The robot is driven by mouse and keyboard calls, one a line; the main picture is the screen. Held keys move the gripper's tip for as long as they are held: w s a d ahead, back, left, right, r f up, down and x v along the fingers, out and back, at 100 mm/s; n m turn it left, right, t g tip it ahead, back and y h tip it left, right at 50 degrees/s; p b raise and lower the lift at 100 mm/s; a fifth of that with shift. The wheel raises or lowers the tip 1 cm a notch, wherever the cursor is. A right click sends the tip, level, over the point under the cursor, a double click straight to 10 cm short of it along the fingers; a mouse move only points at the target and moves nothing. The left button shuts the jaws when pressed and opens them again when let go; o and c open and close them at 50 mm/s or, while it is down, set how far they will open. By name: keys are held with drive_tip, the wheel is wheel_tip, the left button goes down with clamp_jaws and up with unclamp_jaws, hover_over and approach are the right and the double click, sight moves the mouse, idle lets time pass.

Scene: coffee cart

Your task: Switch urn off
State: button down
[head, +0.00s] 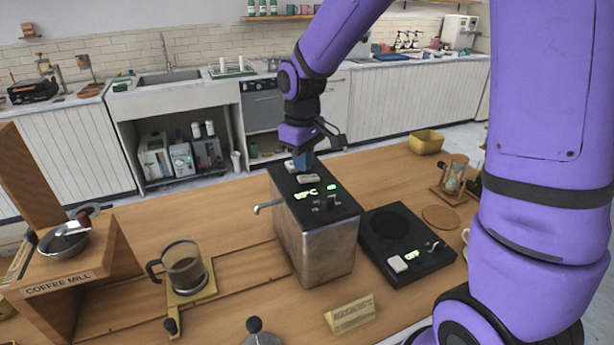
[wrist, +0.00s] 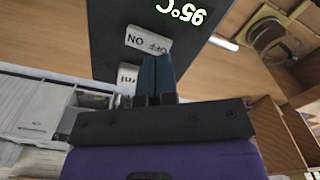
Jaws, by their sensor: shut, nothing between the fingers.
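The urn (head: 327,250) is a metal box with a black top panel, standing on the wooden counter. A green display on its top reads 95°C; the display (wrist: 183,17) is upside down in the wrist view. A pale rocker switch (wrist: 148,40) marked OFF and ON sits on the panel, and also shows in the head view (head: 308,178). My gripper (head: 303,165) points down over the back of the panel. Its blue fingers (wrist: 155,68) are shut and empty, with tips right by the switch's lower edge in the wrist view. I cannot tell whether they touch it.
A black scale (head: 405,240) stands right of the urn. A glass carafe (head: 185,265) and the wooden coffee mill stand (head: 75,270) are at left. A tap lever (head: 266,207) sticks out from the urn's left side. A yellow tub (head: 426,142) sits at the counter's back.

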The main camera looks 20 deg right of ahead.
sight(303, 178)
drive_tip(key=shift+f, duration=1.3)
idle(0.7)
drive_tip(key=shift+r, duration=3.5)
drive_tip(key=shift+r, duration=0.1)
drive_tip(key=s+d+r+m+t, duration=0.1)
drive_tip(key=s+d+r+m, duration=0.1)
drive_tip(key=s, duration=0.6)
drive_tip(key=s+d+r+m+t, duration=0.2)
drive_tip(key=s+r, duration=0.3)
drive_tip(key=s, duration=0.3)
drive_tip(key=s+d+r+m+t, duration=0.2)
drive_tip(key=s+d+r, duration=0.1)
drive_tip(key=s, duration=0.5)
drive_tip(key=shift+r, duration=0.75)
